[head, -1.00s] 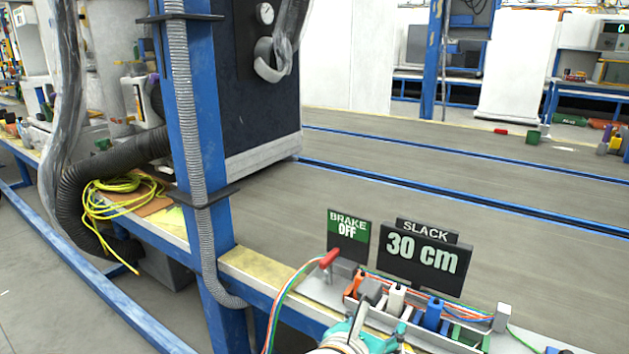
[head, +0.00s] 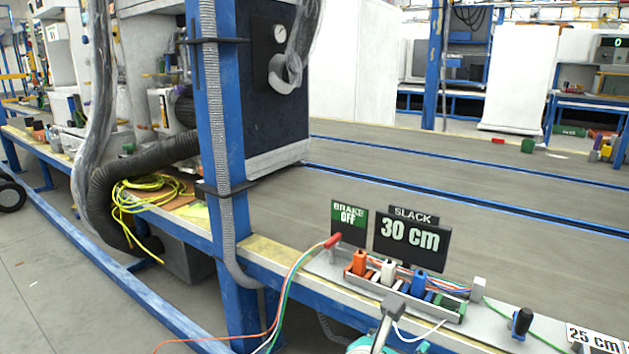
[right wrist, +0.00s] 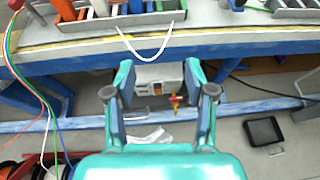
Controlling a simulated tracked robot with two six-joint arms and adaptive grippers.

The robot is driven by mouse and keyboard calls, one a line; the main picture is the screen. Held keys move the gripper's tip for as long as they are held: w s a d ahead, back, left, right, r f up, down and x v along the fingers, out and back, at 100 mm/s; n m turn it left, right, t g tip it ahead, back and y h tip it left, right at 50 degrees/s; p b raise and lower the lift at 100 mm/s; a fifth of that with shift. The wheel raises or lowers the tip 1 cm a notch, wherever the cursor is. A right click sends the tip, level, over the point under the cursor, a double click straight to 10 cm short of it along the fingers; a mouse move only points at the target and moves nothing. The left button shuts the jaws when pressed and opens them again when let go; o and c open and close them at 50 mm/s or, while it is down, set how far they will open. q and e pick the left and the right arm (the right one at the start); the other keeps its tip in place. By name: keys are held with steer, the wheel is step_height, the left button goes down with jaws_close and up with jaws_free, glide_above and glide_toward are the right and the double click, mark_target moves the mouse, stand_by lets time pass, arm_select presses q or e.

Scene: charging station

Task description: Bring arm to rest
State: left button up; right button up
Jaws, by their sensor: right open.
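My right gripper shows at the bottom edge of the head view (head: 372,342), only partly in frame. In the right wrist view it (right wrist: 159,78) has its two teal fingers spread apart with nothing between them. It is in front of and below the bench edge, apart from the plugs in the rack. The rack (head: 452,315) on the bench holds an orange plug (head: 359,263), a white plug (head: 387,271) and a blue plug (head: 418,282). My left gripper is not in view.
A white cable (right wrist: 143,58) loops down over the bench edge close to my right gripper. Orange, white and green cables (head: 285,290) hang from the red handle (head: 333,240). A blue post (head: 222,130) stands left. Signs read "BRAKE OFF" (head: 349,216) and "SLACK 30 cm" (head: 409,239).

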steer(key=w+d+f+n+g+h+p, duration=0.1)
steer(key=d+f+n+g+p, duration=0.15)
steer(key=d+f, duration=0.55)
steer(key=w+d+f+n+g+p, duration=0.1)
steer(key=d+f+n+p, duration=0.15)
steer(key=d+f, duration=0.55)
steer(key=s+a+f+n+y, duration=0.1)
steer(key=s+f+n+y, duration=0.1)
steer(key=f+n, duration=0.4)
steer(key=s+a+f+n+y, duration=0.1)
steer(key=s+f+n+y, duration=0.1)
steer(key=f+n, duration=0.35)
steer(key=s+a+f+n+g+y, duration=0.4)
steer(key=s+a+f+n+y, duration=0.45)
steer(key=s+a+n, duration=0.55)
steer(key=s+a+n+g, duration=0.1)
steer(key=s+n+g, duration=0.1)
steer(key=n, duration=0.9)
step_height(320, 180, up, 38)
steer(key=p, duration=3.9)
steer(key=shift+y, duration=0.35)
steer(key=shift+a+f, duration=0.1)
steer(key=shift+f, duration=0.15)
steer(key=shift+c, duration=1.2)
steer(key=shift+s, duration=0.1)
